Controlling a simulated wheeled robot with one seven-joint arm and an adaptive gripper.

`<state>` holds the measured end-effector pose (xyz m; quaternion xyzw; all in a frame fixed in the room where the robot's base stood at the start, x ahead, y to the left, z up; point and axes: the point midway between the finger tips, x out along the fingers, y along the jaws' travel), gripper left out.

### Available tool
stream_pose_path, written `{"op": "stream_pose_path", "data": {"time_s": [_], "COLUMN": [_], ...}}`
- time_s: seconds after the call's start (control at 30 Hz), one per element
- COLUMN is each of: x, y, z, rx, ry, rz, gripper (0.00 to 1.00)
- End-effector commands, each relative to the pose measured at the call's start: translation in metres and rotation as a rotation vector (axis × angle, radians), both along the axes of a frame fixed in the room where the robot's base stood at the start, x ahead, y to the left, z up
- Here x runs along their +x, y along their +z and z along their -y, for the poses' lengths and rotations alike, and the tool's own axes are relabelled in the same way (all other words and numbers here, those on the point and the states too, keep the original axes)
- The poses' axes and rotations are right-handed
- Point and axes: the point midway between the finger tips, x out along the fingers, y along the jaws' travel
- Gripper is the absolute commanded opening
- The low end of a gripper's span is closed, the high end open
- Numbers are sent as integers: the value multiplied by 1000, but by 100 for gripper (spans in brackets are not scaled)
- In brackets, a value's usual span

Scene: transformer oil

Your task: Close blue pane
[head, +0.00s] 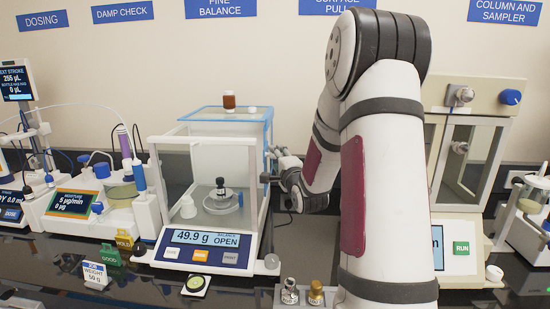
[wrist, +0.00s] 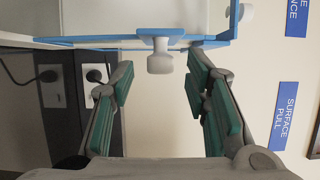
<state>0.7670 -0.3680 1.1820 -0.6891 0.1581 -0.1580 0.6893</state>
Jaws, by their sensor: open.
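The balance (head: 212,240) stands left of my arm, and its display reads 49.9 g and OPEN. The blue-framed pane (head: 267,150) is on the right side of its clear draft shield. In the wrist view the blue pane edge (wrist: 95,41) runs across the top, with a pale round knob (wrist: 160,60) on it. My gripper (head: 284,180) is beside the balance's right side. In the wrist view my gripper (wrist: 160,78) is open, with the knob between the finger ends and a gap on both sides. A dark-topped weight (head: 221,188) sits on the pan inside.

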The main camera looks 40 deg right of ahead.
Motion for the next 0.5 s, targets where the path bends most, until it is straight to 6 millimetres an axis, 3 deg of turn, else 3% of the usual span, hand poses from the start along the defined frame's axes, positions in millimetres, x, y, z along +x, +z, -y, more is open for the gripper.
{"op": "stream_pose_path", "data": {"time_s": [0.2, 0.5], "x": [18, 20], "y": [0, 0], "z": [8, 9], "rx": [0, 0], "ry": [1, 1], "rz": [1, 0], "gripper": [43, 43]}}
